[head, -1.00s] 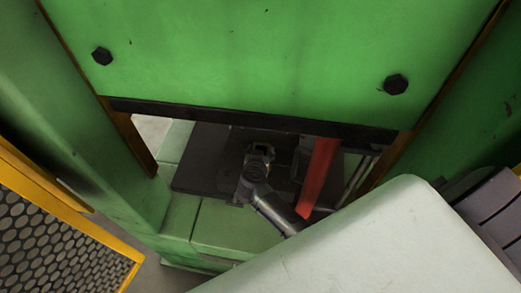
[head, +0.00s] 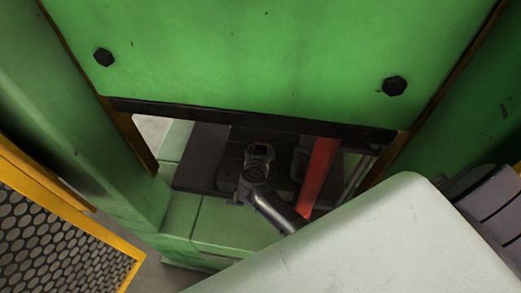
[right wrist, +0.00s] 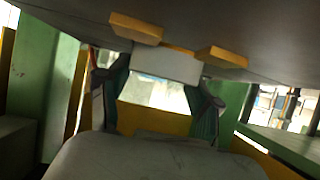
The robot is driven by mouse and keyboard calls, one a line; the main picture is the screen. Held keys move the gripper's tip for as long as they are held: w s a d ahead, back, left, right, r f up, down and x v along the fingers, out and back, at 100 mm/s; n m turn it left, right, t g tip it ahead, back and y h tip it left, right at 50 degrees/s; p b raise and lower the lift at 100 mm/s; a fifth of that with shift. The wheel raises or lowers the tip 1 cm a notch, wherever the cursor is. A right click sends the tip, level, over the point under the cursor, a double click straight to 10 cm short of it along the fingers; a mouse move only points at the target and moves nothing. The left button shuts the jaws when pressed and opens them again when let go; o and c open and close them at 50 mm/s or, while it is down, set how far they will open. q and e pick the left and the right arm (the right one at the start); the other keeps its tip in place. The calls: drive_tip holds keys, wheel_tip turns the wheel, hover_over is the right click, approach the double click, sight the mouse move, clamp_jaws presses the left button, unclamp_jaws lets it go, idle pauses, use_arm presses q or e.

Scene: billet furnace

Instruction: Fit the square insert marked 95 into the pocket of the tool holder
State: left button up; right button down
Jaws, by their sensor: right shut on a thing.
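In the head view my right gripper (head: 260,152) is inside the low opening under a green panel, over a dark plate (head: 203,158). It points away from me. In the right wrist view its two dark fingers (right wrist: 166,82) stand apart with a pale flat piece (right wrist: 166,64) spanning between their tips. I take this piece for the square insert, gripped by the fingers; no marking is readable on it. I cannot make out the tool holder or its pocket in either view. My left gripper is not in view.
The green panel (head: 240,60) with a dark lower edge (head: 250,120) hangs just above my right gripper. A red bar (head: 319,172) slants down close to its right. A yellow-framed mesh guard (head: 60,225) stands at the lower left. Yellow blocks (right wrist: 135,28) show overhead in the wrist view.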

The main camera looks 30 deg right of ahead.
drive_tip(key=shift+w+r, duration=0.1)
drive_tip(key=shift+r, duration=0.05)
drive_tip(key=shift+c, duration=1.3)
unclamp_jaws()
drive_tip(key=shift+o, duration=0.7)
drive_tip(key=shift+s+f, duration=0.2)
drive_tip(key=shift+f, duration=0.05)
drive_tip(key=v, duration=1.2)
drive_tip(key=shift+r, duration=0.1)
